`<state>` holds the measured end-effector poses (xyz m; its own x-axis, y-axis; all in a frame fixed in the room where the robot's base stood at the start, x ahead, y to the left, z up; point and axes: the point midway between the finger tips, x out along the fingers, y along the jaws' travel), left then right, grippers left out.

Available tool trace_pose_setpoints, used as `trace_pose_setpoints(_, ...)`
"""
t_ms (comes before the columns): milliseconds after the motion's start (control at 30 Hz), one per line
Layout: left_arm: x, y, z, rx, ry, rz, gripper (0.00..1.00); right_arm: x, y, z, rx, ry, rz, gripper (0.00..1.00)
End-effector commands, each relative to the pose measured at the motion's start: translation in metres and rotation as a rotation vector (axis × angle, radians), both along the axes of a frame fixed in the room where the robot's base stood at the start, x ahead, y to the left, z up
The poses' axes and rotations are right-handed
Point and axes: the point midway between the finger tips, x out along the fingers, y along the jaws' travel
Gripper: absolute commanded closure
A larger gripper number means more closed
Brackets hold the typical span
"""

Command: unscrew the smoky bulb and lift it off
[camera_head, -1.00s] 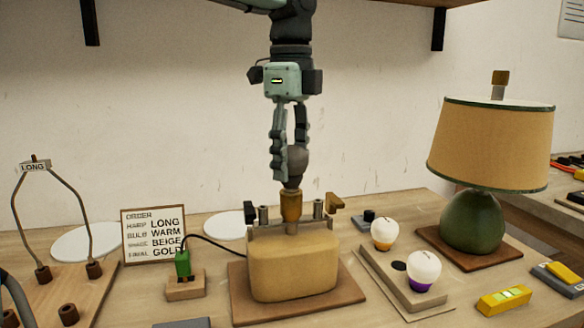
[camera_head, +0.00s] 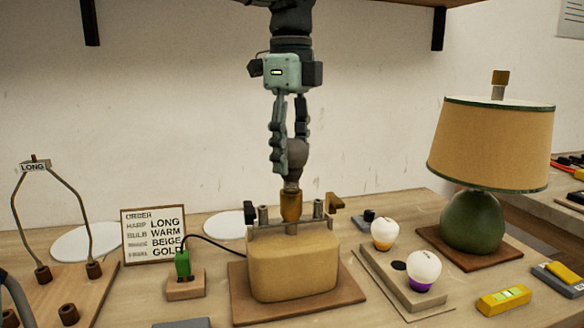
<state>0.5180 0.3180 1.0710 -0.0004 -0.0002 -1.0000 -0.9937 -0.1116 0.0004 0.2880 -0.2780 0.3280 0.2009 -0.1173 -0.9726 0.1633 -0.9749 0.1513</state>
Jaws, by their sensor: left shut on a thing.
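The smoky bulb (camera_head: 297,153) is dark grey-brown and stands upright in the brass socket (camera_head: 291,205) on top of the beige lamp base (camera_head: 293,268). My left gripper (camera_head: 288,150) comes down from above with its fingers on either side of the bulb's glass. It is shut on the bulb. The bulb's lower end still meets the top of the socket; I cannot tell how far its thread sits inside. My right gripper is not clearly in view.
A cord runs from the green plug (camera_head: 183,264) to the lamp base. Two white bulbs (camera_head: 385,231) stand on a block to the right. A finished lamp with a tan shade (camera_head: 490,145) stands at the right.

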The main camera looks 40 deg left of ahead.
Motion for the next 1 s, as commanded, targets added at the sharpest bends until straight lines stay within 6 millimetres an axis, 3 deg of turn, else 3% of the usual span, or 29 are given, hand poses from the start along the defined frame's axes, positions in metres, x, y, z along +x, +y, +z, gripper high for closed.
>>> trace_pose_setpoints(1000,0.0,0.0,0.046,0.0,-0.001,0.0,0.91,0.0,0.0,0.0,0.0,0.0,0.0,0.6)
